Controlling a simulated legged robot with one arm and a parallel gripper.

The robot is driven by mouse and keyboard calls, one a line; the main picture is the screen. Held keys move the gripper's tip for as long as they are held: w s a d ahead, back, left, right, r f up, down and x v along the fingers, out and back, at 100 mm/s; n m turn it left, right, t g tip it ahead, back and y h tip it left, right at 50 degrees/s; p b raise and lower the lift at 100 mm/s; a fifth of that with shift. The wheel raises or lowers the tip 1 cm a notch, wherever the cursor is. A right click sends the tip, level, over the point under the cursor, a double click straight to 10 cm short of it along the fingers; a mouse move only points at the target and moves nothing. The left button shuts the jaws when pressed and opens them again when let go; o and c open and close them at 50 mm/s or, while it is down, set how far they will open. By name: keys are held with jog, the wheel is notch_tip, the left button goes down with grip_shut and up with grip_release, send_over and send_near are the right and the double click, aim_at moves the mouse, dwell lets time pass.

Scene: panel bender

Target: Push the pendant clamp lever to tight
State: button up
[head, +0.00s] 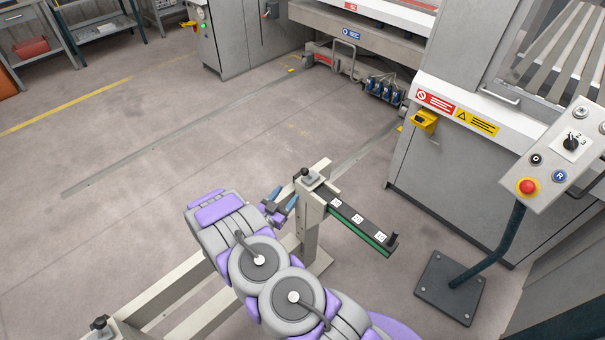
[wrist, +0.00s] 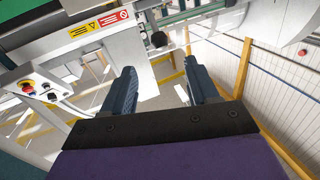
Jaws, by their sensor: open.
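The pendant is a light grey control box (head: 563,160) on a dark bent post (head: 500,247) at the right of the head view. It carries a black rotary switch, a red mushroom button and a blue button. It also shows at the left of the wrist view (wrist: 48,88). I cannot make out a clamp lever on it. My gripper (head: 280,203) is open and empty beside a beige stand, well left of the pendant. In the wrist view its two fingers (wrist: 160,82) are apart, with nothing between them.
The beige stand (head: 311,225) with a black clamp knob (head: 307,175) and numbered scale bar (head: 355,216) is close to my gripper. The post's dark base plate (head: 449,288) is on the floor. Open floor lies left.

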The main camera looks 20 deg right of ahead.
aim_at(304, 172)
jog(key=b+x, duration=0.1)
jog(key=x, duration=1.1)
jog(key=shift+d+f+b, duration=0.1)
jog(key=shift+b, duration=0.3)
jog(key=shift+w+d, duration=0.25)
jog(key=shift+d, duration=0.25)
jog(key=shift+a, duration=0.25)
jog(key=c, duration=0.4)
grip_shut()
